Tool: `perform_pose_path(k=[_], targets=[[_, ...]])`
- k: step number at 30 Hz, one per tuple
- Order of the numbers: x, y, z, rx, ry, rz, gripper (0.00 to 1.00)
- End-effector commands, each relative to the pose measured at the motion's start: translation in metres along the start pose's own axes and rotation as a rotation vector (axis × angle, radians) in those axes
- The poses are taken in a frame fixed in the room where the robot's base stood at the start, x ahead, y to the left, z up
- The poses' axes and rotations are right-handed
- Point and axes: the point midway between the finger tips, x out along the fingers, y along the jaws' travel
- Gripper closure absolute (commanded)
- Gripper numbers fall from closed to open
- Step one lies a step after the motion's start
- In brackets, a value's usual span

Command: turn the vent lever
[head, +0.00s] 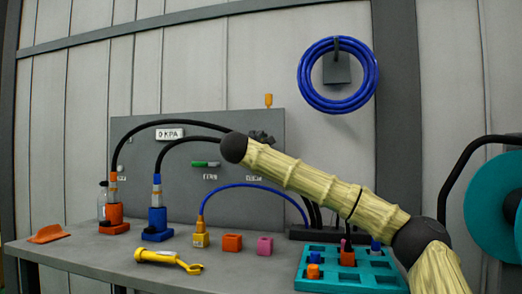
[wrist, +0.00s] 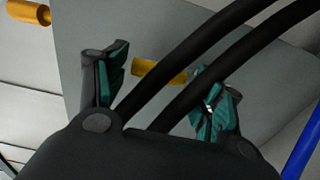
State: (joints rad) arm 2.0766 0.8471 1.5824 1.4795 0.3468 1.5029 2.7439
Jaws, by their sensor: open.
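My gripper (wrist: 162,68) is open in the wrist view, its teal-padded fingers apart in front of the grey panel. A yellow-orange cylindrical handle (wrist: 157,71) shows between the fingers, not clamped; I take it to be the vent lever, though no label shows beside it. Contact with the right finger cannot be told. In the head view my arm crosses the panel (head: 165,185), and the dark gripper (head: 263,137) shows partly behind it. That handle is hidden there. A small label (head: 253,177) below the arm is unreadable.
A green-handled lever (head: 200,164) is left of my arm. Another yellow-orange handle (head: 268,100) stands at the panel's top edge. Black hoses (wrist: 215,65) pass close to my fingers. Below are the bench (head: 95,250), a blue hose (head: 255,185) and a teal rack (head: 330,285).

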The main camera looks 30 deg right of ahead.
Motion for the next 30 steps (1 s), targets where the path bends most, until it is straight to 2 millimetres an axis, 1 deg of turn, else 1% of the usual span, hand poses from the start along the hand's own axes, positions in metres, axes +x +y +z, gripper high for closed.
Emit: perform_pose_path(k=[1,6,12,15,19,30], targets=[[-0.011,0.001,0.000,0.000,0.002,0.001,0.32],[-0.042,0.000,-0.001,-0.001,0.002,0.000,0.32],[-0.071,0.000,0.000,0.000,0.001,0.000,0.32],[-0.080,0.000,0.000,0.001,0.001,0.000,0.32],[-0.086,-0.001,0.000,0.000,-0.001,-0.001,0.32],[-0.087,-0.001,0.000,0.000,-0.001,-0.001,0.32]])
